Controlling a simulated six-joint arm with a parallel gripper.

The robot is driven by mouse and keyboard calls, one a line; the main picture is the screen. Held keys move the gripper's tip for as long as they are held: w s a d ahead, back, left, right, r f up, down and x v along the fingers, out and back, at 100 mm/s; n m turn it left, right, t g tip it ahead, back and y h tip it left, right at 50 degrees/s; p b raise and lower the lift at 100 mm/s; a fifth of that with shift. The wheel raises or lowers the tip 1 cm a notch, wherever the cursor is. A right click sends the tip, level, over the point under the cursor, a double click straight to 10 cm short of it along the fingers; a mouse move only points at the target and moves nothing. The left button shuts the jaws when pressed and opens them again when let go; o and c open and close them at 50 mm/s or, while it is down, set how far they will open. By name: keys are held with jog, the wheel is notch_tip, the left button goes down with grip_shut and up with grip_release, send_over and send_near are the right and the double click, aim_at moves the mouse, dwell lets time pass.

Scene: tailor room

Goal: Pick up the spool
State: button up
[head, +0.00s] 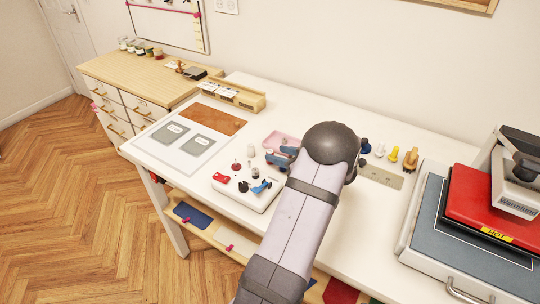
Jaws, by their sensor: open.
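Several small upright spool-like items stand in a row just right of my arm: a dark blue one (366,146), a pale one (380,150), a yellow one (393,154) and a larger golden one (411,158). Which of them is the spool I cannot tell for sure. A small dark red piece on a thin stem (236,165) stands near the white tray, left of my arm. My arm rises from the bottom and its dark rounded joint covers the table's middle. My gripper's fingers cannot be made out; the arm hides that area.
A white tray (232,195) holds small red and blue items. A pink dish (279,138) and blue-grey object (281,158) lie beside my arm. A ruler-like plate (381,177) lies before the row. A red heat press (487,205) blocks the right. The white table (290,107) is clear at the back.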

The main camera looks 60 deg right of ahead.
aim_at(269, 150)
jog(key=shift+x, duration=1.55)
grip_shut()
jog(key=shift+r, duration=0.15)
notch_tip(269, 150, up, 9)
jog(key=w+a+r+n+y+p, duration=0.2)
jog(key=w+a+n+y+p, duration=0.2)
jog(key=a+p, duration=0.3)
jog(key=w+a+y, duration=0.1)
jog(key=a, duration=0.2)
jog(key=shift+w+a+n, duration=0.25)
jog(key=shift+w+n, duration=0.05)
jog(key=shift+w, duration=0.05)
